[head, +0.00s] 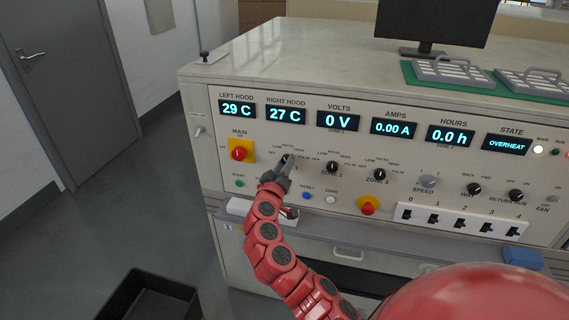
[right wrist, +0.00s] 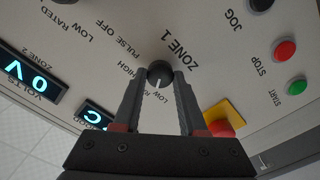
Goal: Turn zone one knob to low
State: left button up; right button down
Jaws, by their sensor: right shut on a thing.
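The zone one knob (right wrist: 159,72) is a small black dial on the light panel, beside the printed "ZONE 1". My right gripper (right wrist: 158,82) has its two fingers on either side of this knob and is shut on it. A pale pointer mark on the knob faces down the right wrist picture, between the fingers, toward partly hidden lettering. In the head view my right gripper (head: 283,174) reaches the panel from below and covers most of the knob. My left gripper is not in view.
Zone 2 knob (head: 332,168) and zone 3 knob (head: 380,174) are to the right. The red main switch (head: 239,154) on its yellow plate is close to the left. The state display (head: 506,144) reads OVERHEAT. A black bin (head: 150,296) stands on the floor.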

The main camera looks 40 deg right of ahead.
jog(key=shift+n, duration=0.8)
jog(key=shift+c, duration=2.2)
grip_release()
jog(key=b+v, duration=0.1)
jog(key=v, duration=1.6)
jog(key=shift+s+b, duration=0.2)
jog(key=shift+b, duration=0.1)
jog(key=shift+a, duration=0.15)
